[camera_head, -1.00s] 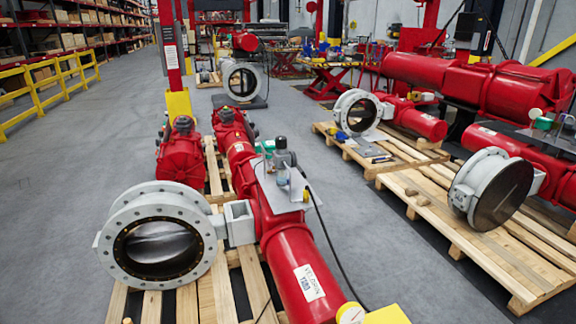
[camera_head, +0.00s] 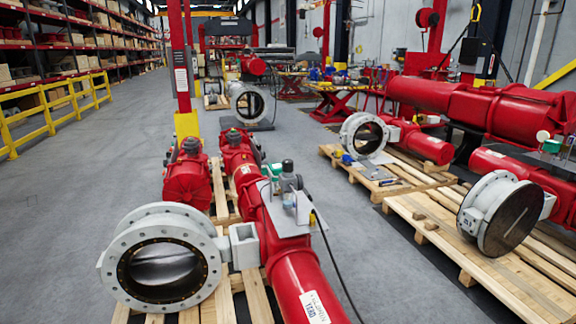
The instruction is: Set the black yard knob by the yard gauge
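A dark knob (camera_head: 288,166) stands upright on top of a small grey regulator (camera_head: 290,184). The regulator sits on a metal bracket plate (camera_head: 285,219) on the near red actuator (camera_head: 300,275). I take this to be the black yard knob, but it is small. I cannot make out a gauge face beside it with certainty; a small green part (camera_head: 276,169) shows just left of it. A round pale gauge-like disc (camera_head: 543,135) shows on the right-hand actuator. Which gauge is the yard gauge I cannot tell. My gripper is not in view.
A large grey flanged valve (camera_head: 165,262) lies left of the actuator on wooden pallets (camera_head: 240,300). A black cable (camera_head: 335,262) hangs from the bracket to the floor. A second pallet (camera_head: 480,265) with a valve stands right. Grey floor is open at left, up to a yellow railing (camera_head: 50,110).

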